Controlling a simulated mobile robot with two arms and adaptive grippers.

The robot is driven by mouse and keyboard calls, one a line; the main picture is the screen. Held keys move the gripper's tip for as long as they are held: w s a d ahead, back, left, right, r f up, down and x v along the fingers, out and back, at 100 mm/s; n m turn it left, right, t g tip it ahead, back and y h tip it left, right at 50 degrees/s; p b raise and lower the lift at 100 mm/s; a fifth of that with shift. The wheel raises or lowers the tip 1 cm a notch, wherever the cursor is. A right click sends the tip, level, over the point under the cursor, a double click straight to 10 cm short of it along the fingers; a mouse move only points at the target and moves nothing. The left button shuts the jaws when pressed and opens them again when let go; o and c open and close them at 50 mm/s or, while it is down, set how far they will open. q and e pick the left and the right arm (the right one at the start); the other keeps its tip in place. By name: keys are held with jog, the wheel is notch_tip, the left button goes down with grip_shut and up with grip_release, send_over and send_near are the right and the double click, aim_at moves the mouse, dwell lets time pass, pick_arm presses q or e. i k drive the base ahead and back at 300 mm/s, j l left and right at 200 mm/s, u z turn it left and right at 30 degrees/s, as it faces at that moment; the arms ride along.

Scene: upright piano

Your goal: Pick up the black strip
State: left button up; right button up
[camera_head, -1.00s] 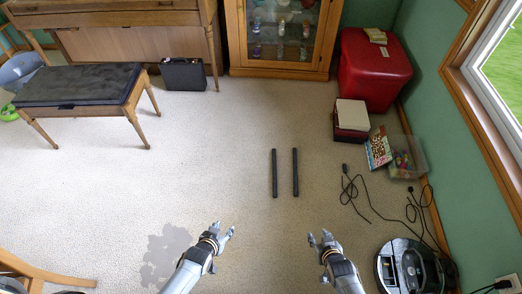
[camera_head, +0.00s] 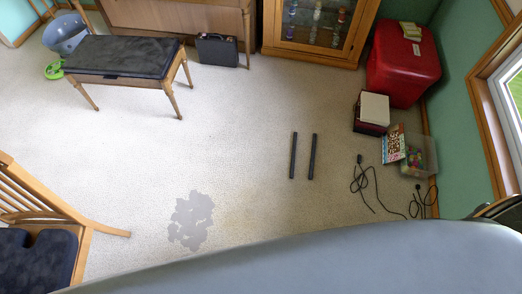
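Two black strips lie side by side on the pale carpet, nearly parallel and apart from each other. The left black strip (camera_head: 293,155) and the right black strip (camera_head: 312,157) both point away from me. Neither of my grippers shows in the head view now. A large grey curved surface, which seems to be part of my own body, fills the bottom of the view and may hide them.
A black cable (camera_head: 363,185) lies right of the strips, near a clear bin (camera_head: 427,158) and a box (camera_head: 371,113). A red chest (camera_head: 403,65) and glass cabinet (camera_head: 313,35) stand behind. A piano bench (camera_head: 120,57) and wooden chair (camera_head: 85,228) are left. Carpet between is clear.

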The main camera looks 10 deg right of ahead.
aim_at(292, 167)
jog(key=i+l+u, duration=0.25)
jog(key=l+u, duration=0.2)
jog(key=i+l+u, duration=0.1)
jog(key=l+u, duration=0.35)
jog(key=l, duration=0.25)
jog(key=l+u, duration=0.5)
jog(key=i+l, duration=0.05)
jog(key=l, duration=0.05)
